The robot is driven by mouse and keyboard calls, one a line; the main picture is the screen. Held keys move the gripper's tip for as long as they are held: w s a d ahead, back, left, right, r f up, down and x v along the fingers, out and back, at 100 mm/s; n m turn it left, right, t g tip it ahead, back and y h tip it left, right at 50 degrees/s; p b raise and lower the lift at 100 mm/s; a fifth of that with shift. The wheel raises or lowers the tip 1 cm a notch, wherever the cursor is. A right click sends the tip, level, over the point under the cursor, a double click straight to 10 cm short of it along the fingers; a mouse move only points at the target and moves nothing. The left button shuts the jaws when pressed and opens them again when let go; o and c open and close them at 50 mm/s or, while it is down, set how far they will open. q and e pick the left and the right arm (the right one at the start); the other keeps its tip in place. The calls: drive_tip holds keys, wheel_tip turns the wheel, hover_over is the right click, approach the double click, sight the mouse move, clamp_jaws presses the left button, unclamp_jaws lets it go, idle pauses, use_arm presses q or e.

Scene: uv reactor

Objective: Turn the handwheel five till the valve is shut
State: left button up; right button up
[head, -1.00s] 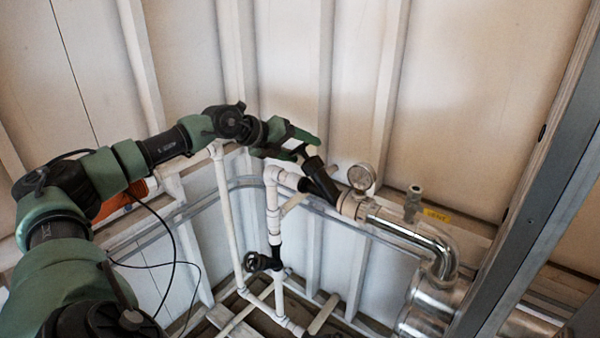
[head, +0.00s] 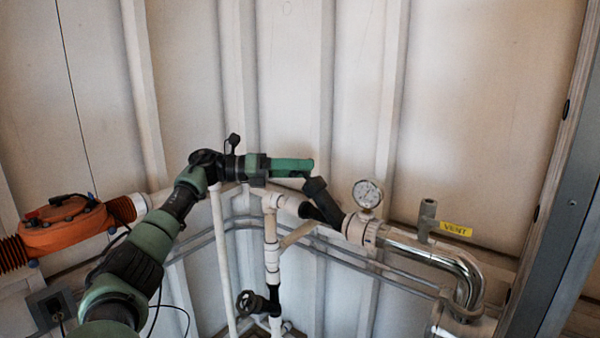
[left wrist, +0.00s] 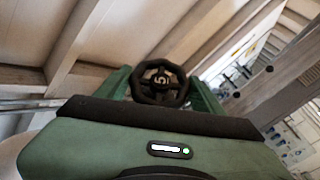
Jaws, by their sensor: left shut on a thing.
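Handwheel five, a black ring marked "5" (left wrist: 160,83), shows face-on in the left wrist view between the two green fingers of my left gripper (left wrist: 160,92). The gripper is shut on the wheel. The valve joins the white pipe beside a pressure gauge. The valve's inner state cannot be seen. My right gripper is not in view.
A round gauge (head: 367,193) and a small fitting with a yellow vent tag (head: 455,229) stand right of the valve. Another black handwheel (head: 250,303) sits lower on a vertical pipe. An orange unit (head: 66,227) is at left, a grey post (head: 560,200) at right.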

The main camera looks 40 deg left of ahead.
use_arm(q)
drive_tip(key=shift+m+g+h, duration=0.5)
drive_tip(key=shift+m+h, duration=0.6)
drive_tip(key=shift+m, duration=0.4)
drive_tip(key=shift+m+g+h, duration=0.4)
drive_tip(key=shift+m+h, duration=0.1)
drive_tip(key=shift+m, duration=0.1)
drive_tip(key=o, duration=1.3)
wheel_tip(320, 180, up, 10)
drive_tip(key=shift+r+p, duration=0.15)
drive_tip(key=shift+p, duration=0.75)
wheel_tip(320, 180, up, 10)
drive_tip(key=p, duration=0.8)
drive_tip(key=shift+f, duration=0.2)
